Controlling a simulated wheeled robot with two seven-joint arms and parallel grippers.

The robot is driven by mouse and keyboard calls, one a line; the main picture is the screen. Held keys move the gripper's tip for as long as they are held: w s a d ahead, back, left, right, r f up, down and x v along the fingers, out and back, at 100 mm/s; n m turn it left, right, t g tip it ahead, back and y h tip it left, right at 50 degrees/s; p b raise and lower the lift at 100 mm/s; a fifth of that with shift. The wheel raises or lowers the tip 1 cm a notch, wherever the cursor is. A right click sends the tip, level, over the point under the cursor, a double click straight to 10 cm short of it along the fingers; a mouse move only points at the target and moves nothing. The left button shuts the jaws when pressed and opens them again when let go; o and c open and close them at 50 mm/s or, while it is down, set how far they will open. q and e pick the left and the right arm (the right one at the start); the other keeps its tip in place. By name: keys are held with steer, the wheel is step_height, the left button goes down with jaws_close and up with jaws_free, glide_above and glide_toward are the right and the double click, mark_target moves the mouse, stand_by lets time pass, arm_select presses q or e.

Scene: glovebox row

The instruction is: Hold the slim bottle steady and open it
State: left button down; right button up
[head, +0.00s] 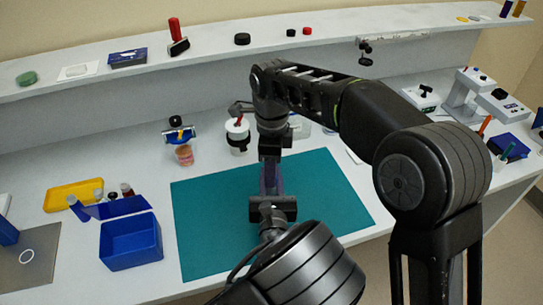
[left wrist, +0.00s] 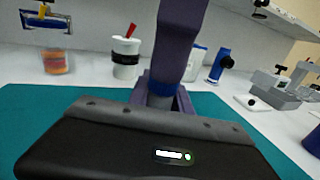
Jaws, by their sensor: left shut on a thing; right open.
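The slim bottle shows in the left wrist view as a grey body (left wrist: 160,102) with a blue band, probably its cap (left wrist: 160,87), at the top. It looks upright over the teal mat (head: 330,195). My left gripper (left wrist: 163,100) is shut on its body, with purple fingers on either side. My right gripper (head: 269,172) comes down from above, open. One of its purple fingers stands in front of the top of the bottle and hides part of it. In the head view the two grippers hide the bottle. I cannot tell whether the right fingers touch the cap.
A white cup (head: 237,134) and a jar with orange contents (head: 183,153) stand behind the mat. A blue bin (head: 130,243) and a yellow tray (head: 72,196) are at the left. Grey instruments (head: 462,95) stand at the right. The mat around the grippers is clear.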

mark_target(271, 191)
steer(key=shift+f, duration=1.1)
steer(key=shift+c, duration=0.2)
jaws_close()
steer(key=n, duration=0.3)
steer(key=shift+n, duration=0.3)
steer(key=shift+o, duration=0.4)
jaws_free()
